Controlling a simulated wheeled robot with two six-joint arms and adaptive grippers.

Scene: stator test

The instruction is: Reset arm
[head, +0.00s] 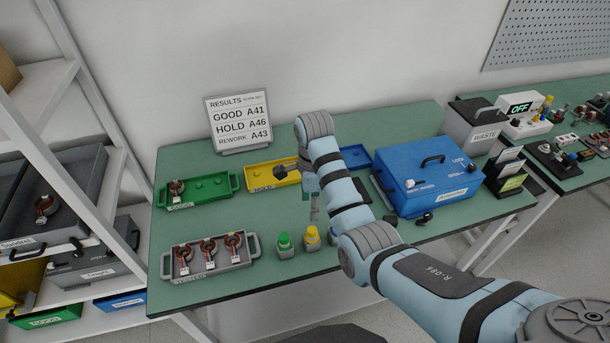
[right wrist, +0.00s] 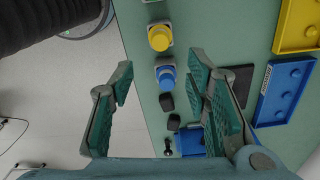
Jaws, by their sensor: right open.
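My right arm reaches in from the lower right of the head view. Its gripper (head: 313,198) hangs over the bench, partly hidden by the arm links. In the right wrist view the gripper (right wrist: 163,95) has its jaws apart with nothing between them. The yellow button (right wrist: 159,38) and blue button (right wrist: 165,77) show beyond the fingers. My left arm and gripper are not in view.
The grey tray (head: 172,274) holds three stators; the green tray (head: 215,199) holds one. The yellow tray (head: 284,172), green button (head: 284,243), blue box (head: 430,182) and waste bin (head: 474,132) surround the arm. A results sign (head: 238,118) stands behind.

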